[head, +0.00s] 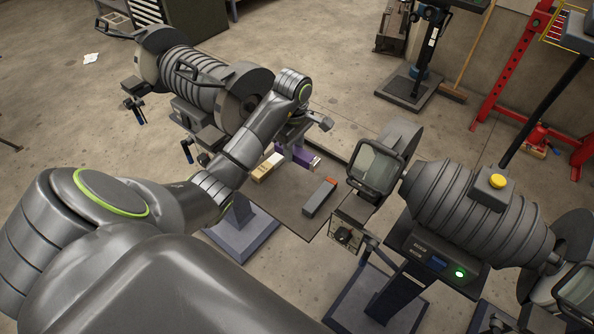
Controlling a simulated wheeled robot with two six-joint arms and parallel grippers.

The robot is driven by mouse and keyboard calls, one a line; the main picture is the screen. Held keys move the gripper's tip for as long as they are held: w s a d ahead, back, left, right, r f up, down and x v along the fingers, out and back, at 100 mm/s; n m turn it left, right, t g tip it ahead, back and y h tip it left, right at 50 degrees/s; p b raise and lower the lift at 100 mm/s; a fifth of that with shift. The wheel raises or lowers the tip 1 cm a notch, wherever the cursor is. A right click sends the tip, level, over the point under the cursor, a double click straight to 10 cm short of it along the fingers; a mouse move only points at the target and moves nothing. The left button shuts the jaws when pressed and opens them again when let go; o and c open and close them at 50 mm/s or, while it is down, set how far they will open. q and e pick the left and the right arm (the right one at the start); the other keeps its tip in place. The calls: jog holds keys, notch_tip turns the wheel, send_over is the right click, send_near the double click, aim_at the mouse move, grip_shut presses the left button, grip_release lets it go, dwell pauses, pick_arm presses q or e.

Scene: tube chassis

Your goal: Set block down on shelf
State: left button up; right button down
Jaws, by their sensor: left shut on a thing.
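My left gripper (293,141) reaches in over the shelf from the left, with its fingers pointing down and partly hidden by its own wrist. It is shut on a purple block (304,158) with a pale end, low over the back part of the shelf. I cannot tell whether the block touches the surface. The shelf (289,205) is a flat dark plate between two machines. A cream and yellow block (267,167) lies left of the purple block. A dark grey block with an orange end (319,198) lies nearer the front right. My right gripper is out of view.
A large ribbed machine (190,78) stands behind left of the shelf. Another ribbed machine (470,205) with a yellow button stands at right, its small grey box (346,235) close to the shelf's right edge. Bare shelf lies between the blocks and the front edge.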

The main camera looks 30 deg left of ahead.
pick_arm(q)
jog(key=shift+w+a+f+m+b, duration=0.1)
jog(key=shift+f+m+b, duration=0.2)
jog(key=b, duration=0.5)
send_over(294, 179)
notch_tip(294, 179, down, 5)
jog(key=shift+f, duration=0.1)
jog(key=shift+f+b, duration=0.55)
jog(key=shift+f, duration=0.1)
notch_tip(294, 179, down, 3)
jog(key=shift+r, duration=0.15)
jog(key=shift+f, duration=0.25)
jog(key=o, duration=1)
